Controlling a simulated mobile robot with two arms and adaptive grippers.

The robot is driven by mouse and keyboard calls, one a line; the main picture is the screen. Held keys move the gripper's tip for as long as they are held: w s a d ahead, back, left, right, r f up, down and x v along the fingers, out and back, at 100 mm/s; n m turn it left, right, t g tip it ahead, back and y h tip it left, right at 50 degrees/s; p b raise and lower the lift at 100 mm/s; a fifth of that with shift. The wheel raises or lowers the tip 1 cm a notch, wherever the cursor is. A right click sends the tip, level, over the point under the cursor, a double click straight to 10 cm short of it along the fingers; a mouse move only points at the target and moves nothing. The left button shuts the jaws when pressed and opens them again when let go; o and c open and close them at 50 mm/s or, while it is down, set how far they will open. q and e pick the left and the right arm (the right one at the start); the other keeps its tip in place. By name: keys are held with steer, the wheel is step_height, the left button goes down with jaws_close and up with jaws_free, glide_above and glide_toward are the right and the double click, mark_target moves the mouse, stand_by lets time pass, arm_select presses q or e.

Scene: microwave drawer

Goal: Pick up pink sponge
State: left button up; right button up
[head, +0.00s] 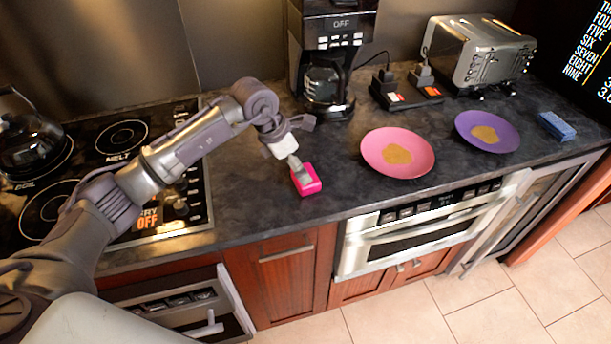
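The pink sponge (309,184) lies on the dark countertop, left of the pink plate. My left gripper (296,166) comes in from the left over the stove and points down at the sponge. Its fingertips are at the sponge's top and back edge. I cannot tell whether they are closed on it or only touching it. My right gripper is not in view.
A pink plate (398,139) and a purple plate (487,132), each with a tan patch, sit to the right. A blue sponge (556,126) lies at the far right. A coffee maker (328,60), toaster (478,55) and kettle (28,135) stand behind. An open drawer (185,310) is below.

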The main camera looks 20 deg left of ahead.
mark_target(314, 186)
arm_select(q)
steer(key=shift+d+f+p, duration=0.2)
steer(key=shift+f+p, duration=0.1)
steer(key=shift+p, duration=0.05)
steer(key=p+x, duration=0.1)
steer(key=x, duration=0.2)
steer(key=shift+w+d+f+p, duration=0.1)
steer(key=shift+d+f+p, duration=0.05)
steer(key=shift+f+p, duration=0.15)
steer(key=shift+w+d+f, duration=0.1)
steer(key=shift+w+f, duration=0.05)
steer(key=shift+f, duration=0.25)
steer(key=c, duration=0.7)
